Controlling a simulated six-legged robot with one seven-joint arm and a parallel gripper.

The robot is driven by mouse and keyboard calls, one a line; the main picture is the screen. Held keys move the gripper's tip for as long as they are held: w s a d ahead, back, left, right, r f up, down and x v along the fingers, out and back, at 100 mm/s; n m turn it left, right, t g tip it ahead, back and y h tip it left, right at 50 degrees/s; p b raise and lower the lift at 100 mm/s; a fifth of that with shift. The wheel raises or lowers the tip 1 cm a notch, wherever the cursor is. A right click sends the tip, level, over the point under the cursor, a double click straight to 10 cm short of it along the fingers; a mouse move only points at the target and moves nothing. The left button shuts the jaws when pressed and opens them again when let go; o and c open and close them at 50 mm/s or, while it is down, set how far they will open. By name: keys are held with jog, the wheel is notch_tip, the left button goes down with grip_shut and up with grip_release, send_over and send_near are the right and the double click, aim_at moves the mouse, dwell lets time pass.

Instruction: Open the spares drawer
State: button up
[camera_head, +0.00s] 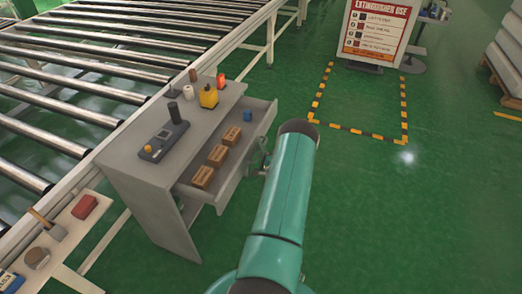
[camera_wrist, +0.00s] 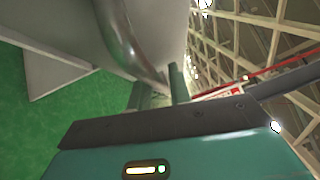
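The spares drawer (camera_head: 236,169) is pulled out from the grey cabinet (camera_head: 150,200) in the head view. It holds several brown wooden blocks (camera_head: 217,155) and a small blue item (camera_head: 247,115). My gripper (camera_head: 262,157) is at the drawer's front, partly hidden behind my teal arm. In the wrist view, the curved metal drawer handle (camera_wrist: 128,45) runs down between the two fingers of my gripper (camera_wrist: 160,92). The fingers look closed around its lower end, though the contact itself is small and dim.
A control box with a joystick (camera_head: 165,138) and a yellow item (camera_head: 208,97) stand on the cabinet top. A roller conveyor (camera_head: 75,75) runs behind it. A sign board (camera_head: 376,30) stands beyond striped floor marking. Green floor (camera_head: 430,220) at right is clear.

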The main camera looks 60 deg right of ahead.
jog(key=v, duration=1.3)
jog(key=shift+s+a, duration=0.25)
jog(key=shift+a, duration=0.05)
jog(key=shift+s, duration=0.1)
